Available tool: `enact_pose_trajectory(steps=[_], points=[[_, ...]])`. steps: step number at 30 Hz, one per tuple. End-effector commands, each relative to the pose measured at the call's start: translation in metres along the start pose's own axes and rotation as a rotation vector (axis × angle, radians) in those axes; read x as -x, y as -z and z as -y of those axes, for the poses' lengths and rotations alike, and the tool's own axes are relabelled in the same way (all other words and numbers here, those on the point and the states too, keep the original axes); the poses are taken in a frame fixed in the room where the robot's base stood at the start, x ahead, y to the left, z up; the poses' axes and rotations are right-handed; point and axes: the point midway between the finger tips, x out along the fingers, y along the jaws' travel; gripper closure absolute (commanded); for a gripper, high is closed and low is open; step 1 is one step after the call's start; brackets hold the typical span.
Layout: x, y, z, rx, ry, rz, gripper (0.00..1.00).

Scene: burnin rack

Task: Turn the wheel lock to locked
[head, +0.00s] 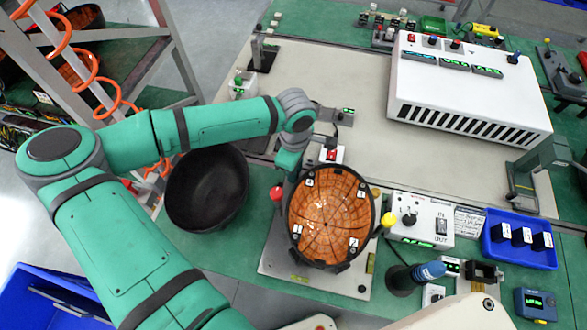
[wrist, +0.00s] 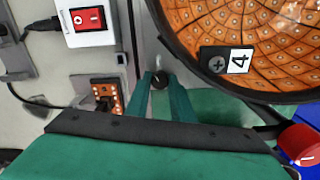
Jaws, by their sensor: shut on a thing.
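The orange round wheel (head: 328,218) with a black rim and numbered white tags stands tilted in its stand on the green bench. In the wrist view its edge (wrist: 262,45) with the tag 4 fills the upper right. My gripper (wrist: 159,82) is beside that rim, its two green fingers closed around a small dark knob (wrist: 159,77), which appears to be the wheel lock. Most of the knob is hidden between the fingers, and I cannot read its position. In the head view my arm hides the fingertips and the knob.
A red switch box (wrist: 88,20) and a small orange board (wrist: 105,95) are left of my gripper. A red ball knob (head: 277,194) is left of the wheel. A black bowl (head: 207,190), an IN/OUT box (head: 420,222) and a blue tray (head: 520,258) stand nearby.

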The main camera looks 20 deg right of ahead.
Motion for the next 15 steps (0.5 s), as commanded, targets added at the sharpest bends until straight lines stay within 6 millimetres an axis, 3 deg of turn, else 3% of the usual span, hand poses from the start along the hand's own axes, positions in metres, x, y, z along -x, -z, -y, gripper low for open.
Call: enact_pose_trajectory(steps=[15], points=[[0.0007, 0.0022, 0.0009, -0.365, 0.000, -0.003, 1.00]])
